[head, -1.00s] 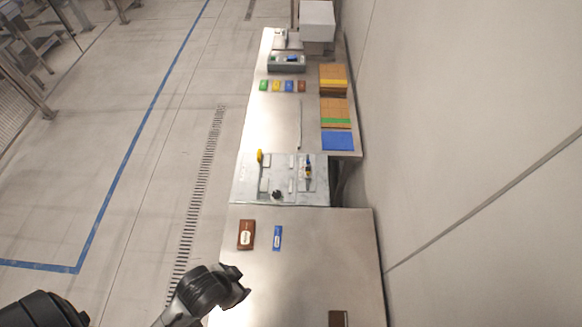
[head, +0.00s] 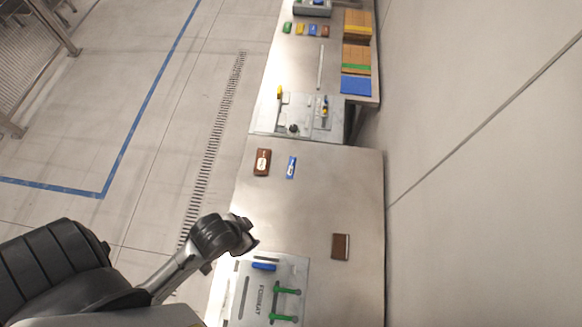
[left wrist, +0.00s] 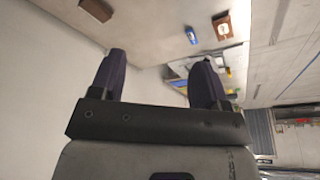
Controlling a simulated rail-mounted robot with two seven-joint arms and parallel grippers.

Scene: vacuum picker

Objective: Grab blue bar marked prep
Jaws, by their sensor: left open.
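A small blue bar (head: 291,167) with a white label lies flat on the near metal table (head: 300,205); its lettering is too small to read. It also shows in the left wrist view as a blue bar (left wrist: 191,35), beyond and between the fingers, nearer the right one. My left gripper (head: 249,236) is over the table's left side, on the near side of the bar and apart from it. In the left wrist view my left gripper (left wrist: 158,82) is open with nothing between its fingers. My right gripper is not in view.
A brown labelled block (head: 262,162) lies just left of the bar. Another brown block (head: 340,246) lies to the right. A plate marked FORMAT (head: 245,290) holds a blue piece (head: 264,267) and green-handled parts (head: 287,291). A fixture plate (head: 265,122) stands beyond. The table's middle is clear.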

